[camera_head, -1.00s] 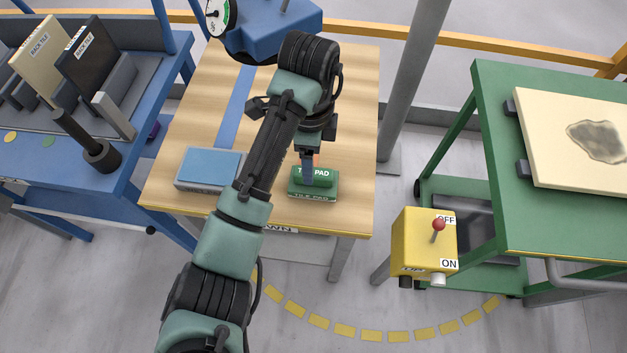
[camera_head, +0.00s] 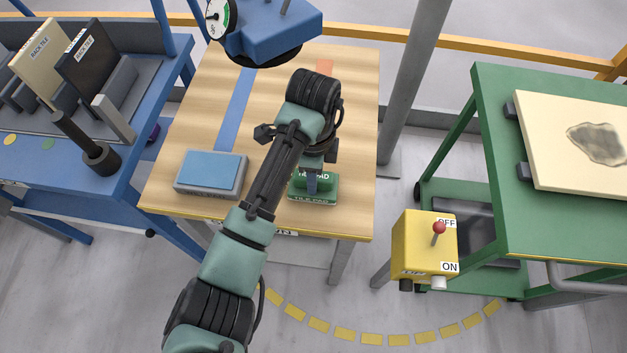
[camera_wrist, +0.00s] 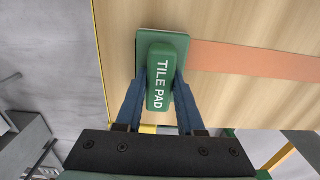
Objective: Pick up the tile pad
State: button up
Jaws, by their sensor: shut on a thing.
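The tile pad (camera_head: 327,187) is a green block with a raised handle grip and white "TILE PAD" lettering. It sits on the wooden table near its front right edge. In the wrist view the tile pad (camera_wrist: 163,75) is upright in the picture, its handle between the two blue fingers. My gripper (camera_head: 312,183) reaches down onto the handle from above, and its fingers are closed against both sides of it in the wrist view (camera_wrist: 160,92). The pad appears to rest on the table; I cannot tell any gap beneath it.
A grey box with a blue top (camera_head: 211,172) lies left on the wooden table (camera_head: 190,130). A blue machine with a dial (camera_head: 265,30) stands at the back. A yellow switch box (camera_head: 425,245) and green cart (camera_head: 490,150) are at right. A blue rack bench (camera_head: 60,165) is at left.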

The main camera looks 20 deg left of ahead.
grip_shut()
notch_tip(320, 180, up, 10)
jog(key=p, duration=0.2)
jog(key=shift+p, duration=0.4)
